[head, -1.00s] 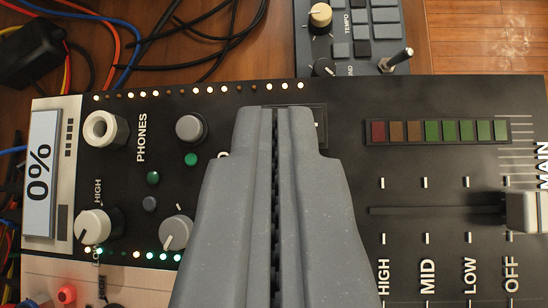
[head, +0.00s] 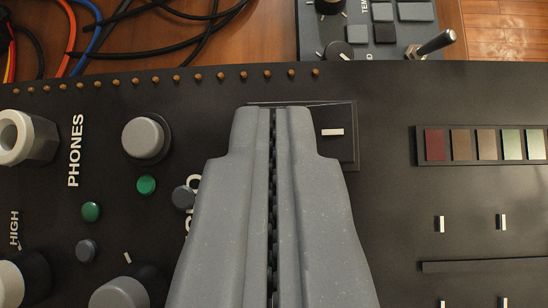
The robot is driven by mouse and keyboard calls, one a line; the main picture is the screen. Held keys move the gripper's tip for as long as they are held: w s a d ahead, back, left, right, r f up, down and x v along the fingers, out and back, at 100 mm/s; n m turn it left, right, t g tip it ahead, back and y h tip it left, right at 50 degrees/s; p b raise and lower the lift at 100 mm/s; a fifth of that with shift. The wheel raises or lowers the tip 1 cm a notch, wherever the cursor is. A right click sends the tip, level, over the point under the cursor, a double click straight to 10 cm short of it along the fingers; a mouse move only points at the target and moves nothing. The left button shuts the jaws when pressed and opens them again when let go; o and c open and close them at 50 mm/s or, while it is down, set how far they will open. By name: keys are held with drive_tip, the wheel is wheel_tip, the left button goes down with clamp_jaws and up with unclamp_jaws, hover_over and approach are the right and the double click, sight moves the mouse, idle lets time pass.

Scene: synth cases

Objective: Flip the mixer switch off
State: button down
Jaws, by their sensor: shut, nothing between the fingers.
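The black mixer panel (head: 385,100) fills most of the head view. A black rocker-like switch (head: 346,150) with a short white mark sits just right of my fingertips. Its left part is hidden behind them, so I cannot tell its full tilt. My gripper (head: 272,112) is shut and empty, with its tips over the switch's left side. Whether they touch it I cannot tell. The row of small lamps (head: 221,76) along the panel's top edge looks unlit and brown.
A grey knob (head: 143,138) and a green button (head: 146,185) stand left of my gripper. A level meter (head: 487,145) and a slider slot (head: 480,265) lie to the right. Cables (head: 150,50) and a second device (head: 375,30) lie beyond the panel.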

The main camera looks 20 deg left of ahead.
drive_tip(key=shift+d, duration=0.15)
drive_tip(key=shift+s+d, duration=0.3)
drive_tip(key=shift+d, duration=0.35)
drive_tip(key=shift+r, duration=0.15)
drive_tip(key=shift+r+p, duration=0.45)
drive_tip(key=shift+r, duration=0.1)
drive_tip(key=r, duration=0.1)
drive_tip(key=r+p, duration=0.1)
drive_tip(key=r, duration=0.1)
drive_tip(key=shift+s+d+r+p, duration=0.15)
drive_tip(key=shift+s+r+p, duration=0.1)
drive_tip(key=shift+p, duration=0.1)
drive_tip(key=p+v, duration=0.1)
drive_tip(key=v, duration=0.8)
drive_tip(key=shift+p, duration=0.35)
drive_tip(key=shift+s+d+f, duration=0.1)
drive_tip(key=shift+s+f, duration=0.05)
